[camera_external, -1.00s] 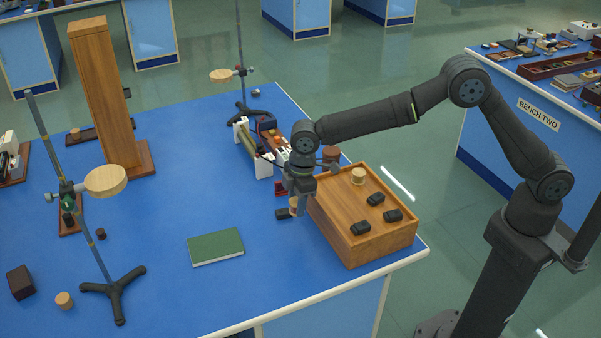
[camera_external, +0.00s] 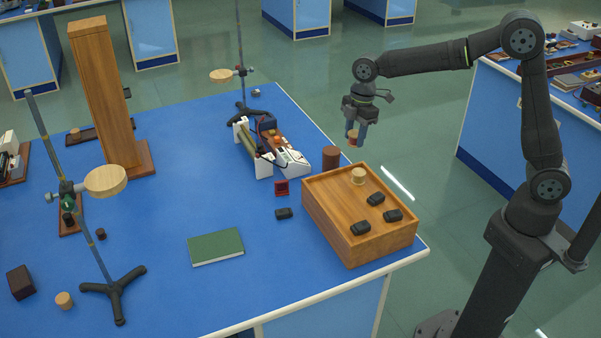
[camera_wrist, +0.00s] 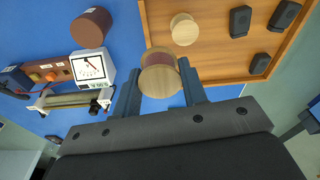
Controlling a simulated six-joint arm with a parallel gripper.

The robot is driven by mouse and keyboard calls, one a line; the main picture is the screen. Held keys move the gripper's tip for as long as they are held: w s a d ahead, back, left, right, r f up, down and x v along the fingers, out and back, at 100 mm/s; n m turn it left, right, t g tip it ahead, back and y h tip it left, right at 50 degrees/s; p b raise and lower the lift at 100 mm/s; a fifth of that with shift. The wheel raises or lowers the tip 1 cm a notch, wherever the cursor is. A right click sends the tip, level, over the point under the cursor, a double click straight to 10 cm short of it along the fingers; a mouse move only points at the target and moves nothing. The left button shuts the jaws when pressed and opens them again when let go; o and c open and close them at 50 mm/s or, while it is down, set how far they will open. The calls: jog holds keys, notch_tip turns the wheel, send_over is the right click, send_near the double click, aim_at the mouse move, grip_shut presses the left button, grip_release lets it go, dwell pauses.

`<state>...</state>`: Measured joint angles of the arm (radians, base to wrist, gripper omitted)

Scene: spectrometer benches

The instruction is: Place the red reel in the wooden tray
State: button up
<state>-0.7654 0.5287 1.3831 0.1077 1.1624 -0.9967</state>
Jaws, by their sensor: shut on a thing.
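My gripper (camera_external: 356,134) is shut on the red reel (camera_external: 352,139), high above the far side of the wooden tray (camera_external: 342,239). In the wrist view the reel (camera_wrist: 155,76) sits between the two fingers, with pale wooden ends and a red band partly showing. The tray (camera_wrist: 216,74) shows beyond the gripper at upper right there. It is a shallow brown box holding a pale reel (camera_external: 358,176) and three black blocks (camera_external: 375,199). The held reel is clear of the tray in the external view.
A brown cylinder (camera_external: 331,158) stands beside the tray's far left corner. A meter unit (camera_external: 291,158) and a coil apparatus (camera_external: 252,149) stand left of it. A small red object (camera_external: 281,188), a black block (camera_external: 284,213) and a green book (camera_external: 215,247) lie on the blue bench.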

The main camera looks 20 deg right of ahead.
send_over(328, 191)
jog(key=f, duration=0.6)
jog(key=shift+d+f, duration=0.25)
jog(key=shift+f, duration=0.1)
jog(key=shift+a+f, duration=0.1)
jog(key=shift+f, duration=1.95)
jog(key=shift+f, duration=0.15)
jog(key=o, duration=1)
jog(key=shift+c, duration=0.2)
notch_tip(328, 191, up, 12)
jog(key=d, duration=0.1)
jog(key=shift+d, duration=0.25)
